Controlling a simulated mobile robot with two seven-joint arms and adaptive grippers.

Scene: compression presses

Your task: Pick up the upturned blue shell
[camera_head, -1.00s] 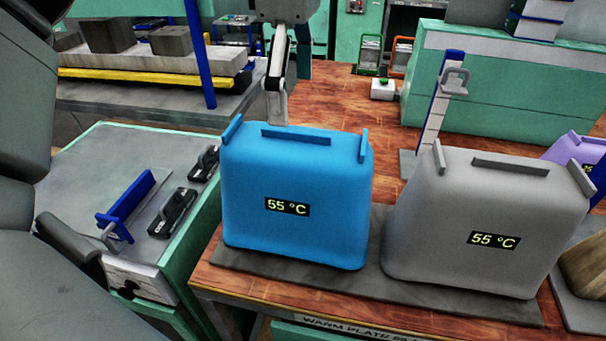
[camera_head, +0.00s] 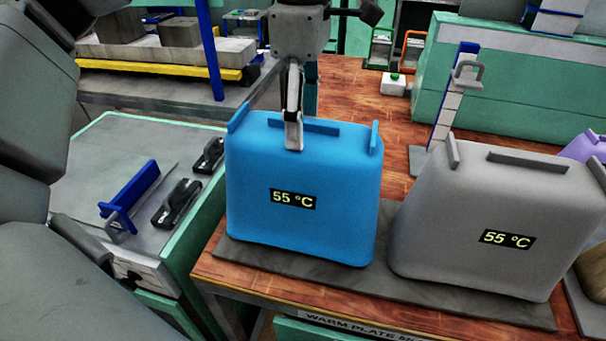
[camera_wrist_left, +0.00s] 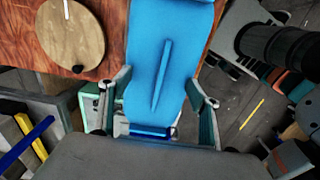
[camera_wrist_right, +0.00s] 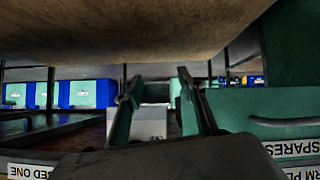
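The blue shell (camera_head: 300,215) stands upturned on a dark mat, its flat top with three raised ribs facing up and a "55 °C" label on its front. My left gripper (camera_head: 294,125) is over its top; in the head view one finger overlaps the middle rib. In the left wrist view the blue shell (camera_wrist_left: 167,45) lies between the spread fingers of my left gripper (camera_wrist_left: 155,98). I cannot tell whether they touch it. My right gripper (camera_wrist_right: 157,98) shows only in its wrist view, open, with no held object visible.
A grey shell (camera_head: 490,220) labelled "55 °C" stands close right of the blue one. A bench (camera_head: 105,185) with a blue tool and black devices is at left. In the right wrist view a brown surface (camera_wrist_right: 130,30) hangs low overhead.

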